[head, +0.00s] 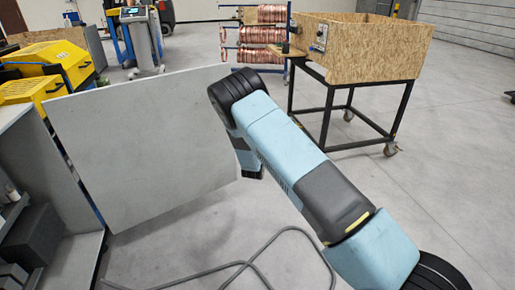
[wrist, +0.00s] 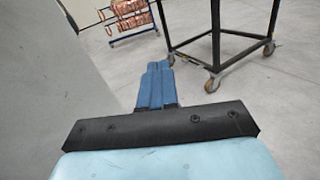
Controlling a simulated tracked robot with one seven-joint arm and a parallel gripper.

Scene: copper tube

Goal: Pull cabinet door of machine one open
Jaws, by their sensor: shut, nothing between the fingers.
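The cabinet door is a flat grey panel (head: 145,145) that stands swung out from the grey cabinet (head: 75,262) at the left in the head view. The cabinet's inside is partly exposed. The door also fills the left side of the wrist view (wrist: 45,90). My gripper (wrist: 156,68) has blue fingers that are together and empty. In the wrist view it points forward to the right of the door surface, and a gap shows between them. In the head view my arm stands right of the door's free edge, and my fingers are hidden.
A wooden box on a black wheeled frame (head: 365,50) stands at the back right, with a rack of copper coils (head: 255,35) behind. Yellow machines (head: 45,75) stand at the left. A grey cable (head: 240,265) lies on the floor. The right floor is clear.

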